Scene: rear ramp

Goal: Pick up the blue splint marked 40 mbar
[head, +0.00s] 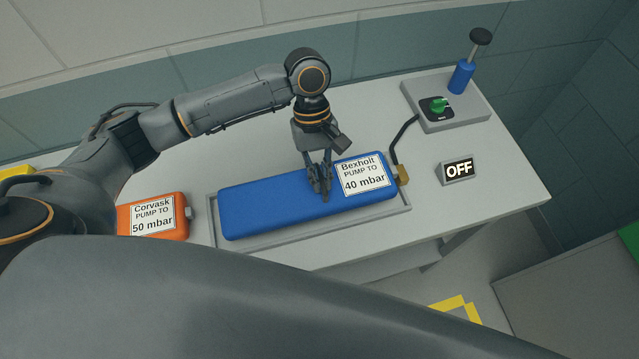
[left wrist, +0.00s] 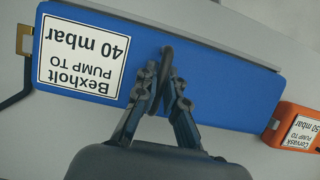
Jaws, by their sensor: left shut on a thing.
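The blue splint (head: 270,203) has a white label reading Bexholt, pump to 40 mbar. It lies over a shallow grey tray (head: 310,232) on the table; I cannot tell whether it is clear of the tray. My left gripper (head: 322,190) comes down from above and is shut on the splint near its middle, just left of the label. My right gripper is not in view.
An orange splint (head: 150,232), marked Corvask 50 mbar, lies left of the tray. A dark hose (head: 394,145) runs from the blue splint's brass fitting (head: 403,174) toward a grey pump unit (head: 470,115) with a green knob (head: 439,104). An OFF sign (head: 459,170) stands at right.

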